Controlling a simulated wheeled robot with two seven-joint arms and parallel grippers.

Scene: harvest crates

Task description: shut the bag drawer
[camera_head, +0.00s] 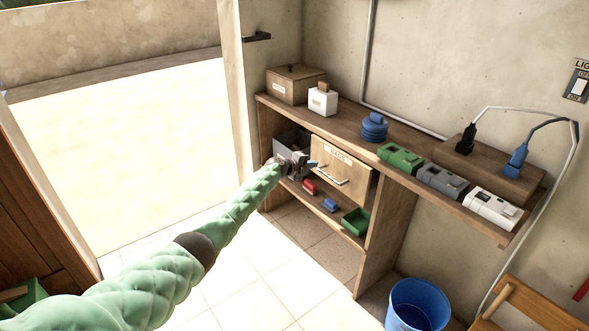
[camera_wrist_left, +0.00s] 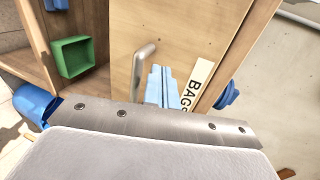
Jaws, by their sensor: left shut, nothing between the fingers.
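The bag drawer (camera_head: 355,174) has a plain wooden front with a pale label and a bar handle (camera_head: 333,176). It sits under the wooden counter; how far it stands out is hard to tell in the head view. In the left wrist view the drawer front (camera_wrist_left: 190,35) fills the middle, with the metal handle (camera_wrist_left: 143,62) and the BAGS label (camera_wrist_left: 197,85). My left gripper (camera_head: 313,164) is shut and empty at the left part of the front. Its blue fingertips (camera_wrist_left: 160,84) are close beside the handle; contact cannot be told. My right gripper is not in view.
Red (camera_head: 309,187) and blue (camera_head: 330,205) items and a green tray (camera_head: 355,222) are on the shelf below. A blue bucket (camera_head: 418,305) stands on the floor. Several devices line the counter (camera_head: 405,178).

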